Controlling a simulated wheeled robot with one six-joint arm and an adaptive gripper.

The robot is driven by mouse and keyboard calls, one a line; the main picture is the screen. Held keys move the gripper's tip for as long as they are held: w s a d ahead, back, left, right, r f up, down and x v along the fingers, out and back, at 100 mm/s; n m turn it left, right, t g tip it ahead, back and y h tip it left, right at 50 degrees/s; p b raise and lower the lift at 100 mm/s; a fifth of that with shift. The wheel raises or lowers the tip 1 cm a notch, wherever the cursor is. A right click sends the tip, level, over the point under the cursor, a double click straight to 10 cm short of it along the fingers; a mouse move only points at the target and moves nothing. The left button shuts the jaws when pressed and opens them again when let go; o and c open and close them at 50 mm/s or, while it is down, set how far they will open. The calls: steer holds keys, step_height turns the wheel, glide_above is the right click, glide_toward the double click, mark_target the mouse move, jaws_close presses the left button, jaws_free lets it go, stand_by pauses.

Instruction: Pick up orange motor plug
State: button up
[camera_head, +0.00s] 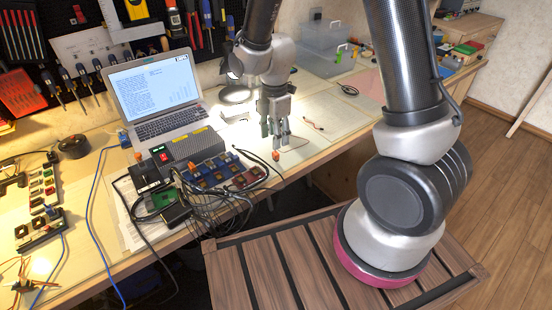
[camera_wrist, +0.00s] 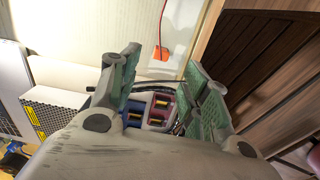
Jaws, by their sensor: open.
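The small orange motor plug (camera_head: 276,155) sits near the front edge of the bench, just below my gripper's fingers in the head view. In the wrist view the plug (camera_wrist: 161,53) shows beyond the fingertips, between the two sides, with a thin orange wire running up from it.
Left of my gripper are a power supply (camera_head: 188,147), blue and red connector blocks (camera_head: 212,173) and a tangle of black cables (camera_head: 212,205). An open laptop (camera_head: 155,95) stands behind. A thin red lead (camera_head: 313,124) lies to the right. The bench edge drops off close by.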

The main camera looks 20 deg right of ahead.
mark_target(276, 153)
step_height(276, 153, down, 8)
steer(key=shift+d+r, duration=0.1)
steer(key=shift+d, duration=0.05)
steer(key=c, duration=0.8)
